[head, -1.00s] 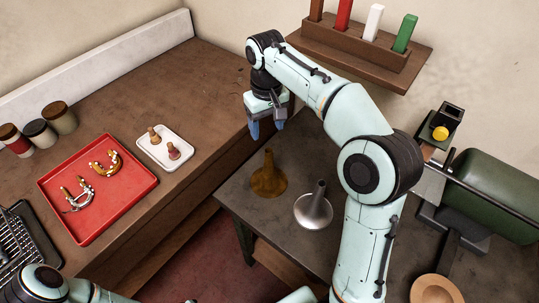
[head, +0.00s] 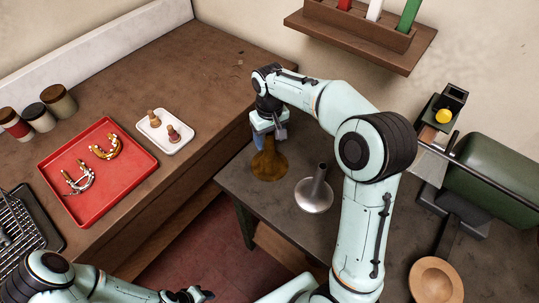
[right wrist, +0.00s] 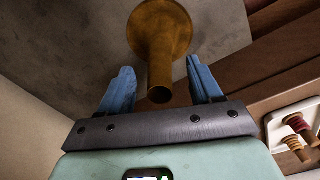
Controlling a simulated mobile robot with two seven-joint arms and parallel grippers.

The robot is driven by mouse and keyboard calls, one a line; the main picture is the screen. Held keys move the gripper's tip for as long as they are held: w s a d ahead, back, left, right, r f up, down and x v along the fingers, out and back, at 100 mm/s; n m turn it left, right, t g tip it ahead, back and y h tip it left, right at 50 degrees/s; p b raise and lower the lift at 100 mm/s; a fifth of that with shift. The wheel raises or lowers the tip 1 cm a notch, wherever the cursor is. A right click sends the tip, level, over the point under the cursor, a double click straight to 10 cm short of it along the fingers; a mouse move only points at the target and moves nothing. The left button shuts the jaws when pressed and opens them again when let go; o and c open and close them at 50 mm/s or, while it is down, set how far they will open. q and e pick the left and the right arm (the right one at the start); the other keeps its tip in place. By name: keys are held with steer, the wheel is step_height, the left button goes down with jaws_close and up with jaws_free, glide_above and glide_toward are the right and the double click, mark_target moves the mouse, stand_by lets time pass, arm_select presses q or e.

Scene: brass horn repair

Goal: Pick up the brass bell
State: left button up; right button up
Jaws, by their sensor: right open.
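The brass bell (head: 269,166) stands flare down on the dark bench, its narrow stem pointing up. In the right wrist view the bell (right wrist: 160,30) shows from above, with its stem end between my fingers. My right gripper (head: 268,137) is over the bell, pointing down. Its blue fingers (right wrist: 160,72) are open, one on each side of the stem, with gaps showing. A silver bell (head: 314,194) stands to the right of the brass one. My left gripper (head: 188,295) shows only partly at the bottom edge, and its jaws are unclear.
A red tray (head: 75,215) with curved brass and silver parts and a white tray (head: 165,147) with small pegs lie on the wooden counter at left. A wooden bowl (head: 436,281) and green cylinder (head: 490,185) are at right. A wall rack (head: 360,35) hangs above.

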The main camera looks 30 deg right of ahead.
steer(key=shift+s+f, duration=0.1)
steer(key=shift+f, duration=0.4)
jaws_close()
steer(key=shift+r, duration=0.1)
